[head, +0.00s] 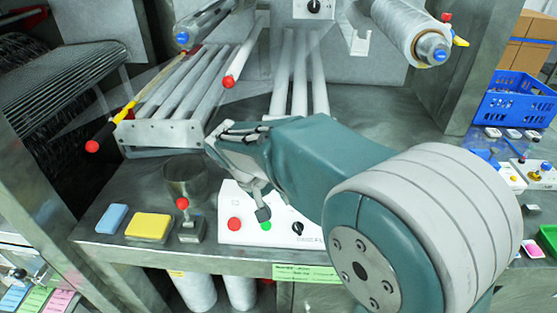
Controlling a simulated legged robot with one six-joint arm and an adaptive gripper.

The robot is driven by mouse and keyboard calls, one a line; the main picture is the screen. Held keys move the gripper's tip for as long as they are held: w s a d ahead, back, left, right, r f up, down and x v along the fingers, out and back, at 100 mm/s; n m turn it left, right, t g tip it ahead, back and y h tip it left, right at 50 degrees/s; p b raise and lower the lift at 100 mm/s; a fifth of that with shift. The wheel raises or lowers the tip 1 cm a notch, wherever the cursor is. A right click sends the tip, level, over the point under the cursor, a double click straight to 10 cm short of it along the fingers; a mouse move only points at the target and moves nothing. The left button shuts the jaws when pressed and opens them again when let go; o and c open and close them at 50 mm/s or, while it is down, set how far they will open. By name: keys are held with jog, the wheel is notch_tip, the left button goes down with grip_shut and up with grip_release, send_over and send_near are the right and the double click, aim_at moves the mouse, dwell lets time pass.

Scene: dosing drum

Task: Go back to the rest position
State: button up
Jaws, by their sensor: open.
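My gripper (240,178) is in the middle of the head view, at the end of my teal arm. Its fingers are spread and I see nothing between them. One fingertip hangs in front of the white control box (278,216), just above the green button (266,226); I cannot tell whether it touches. The red button (234,224) is to its left and the black knob (297,228) to its right. My arm hides the right part of the box and the bench behind it.
A lever with a red ball (183,203) stands left of the box, by a metal cup (186,178). A yellow block (148,227) and a blue block (112,219) lie further left. Roller frames (160,134) stand behind; a blue crate (513,103) is at right.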

jog(key=s+d+r+m+t+y, duration=0.1)
jog(key=s+d+r+t+y, duration=0.1)
jog(key=s+d, duration=0.7)
jog(key=s+d+r+m+t+y, duration=0.2)
jog(key=s+d+r, duration=0.3)
jog(key=s+d, duration=0.4)
jog(key=shift+y, duration=0.4)
